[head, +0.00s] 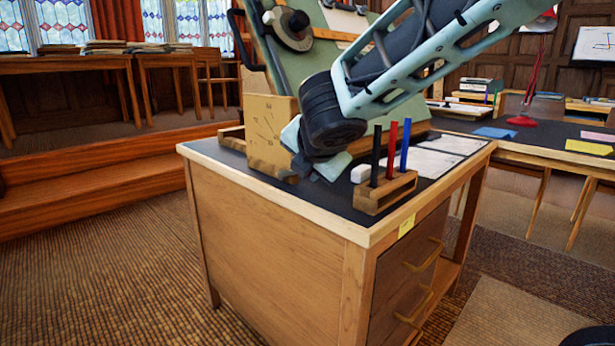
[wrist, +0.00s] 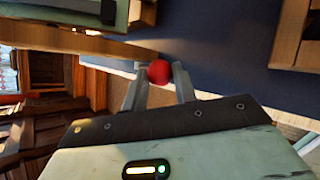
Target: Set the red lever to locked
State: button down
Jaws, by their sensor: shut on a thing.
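The red lever shows only as a round red knob (wrist: 159,71) between my fingertips in the wrist view. My gripper (wrist: 160,80) is shut on that knob, one grey finger on each side. In the head view my gripper (head: 325,168) is low over the dark desk top, just right of a pale wooden block with dial-like marks (head: 268,128). The knob is hidden there behind my gripper and arm. The lever's shaft and its locked mark cannot be made out in either view.
A wooden holder (head: 385,193) with black, red and blue pens stands close to the right of my gripper. A white block (head: 360,173) is beside it. A tilted green drafting board (head: 325,65) rises behind. Papers (head: 432,163) lie on the desk's right side.

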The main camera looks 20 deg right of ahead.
jog(key=shift+s+f, duration=0.15)
jog(key=shift+f, duration=0.3)
jog(key=c, duration=1.1)
grip_release()
jog(key=shift+r, duration=0.1)
jog(key=shift+r, duration=0.2)
jog(key=p+v, duration=0.6)
jog(key=v, duration=1.1)
jog(key=shift+s, duration=0.1)
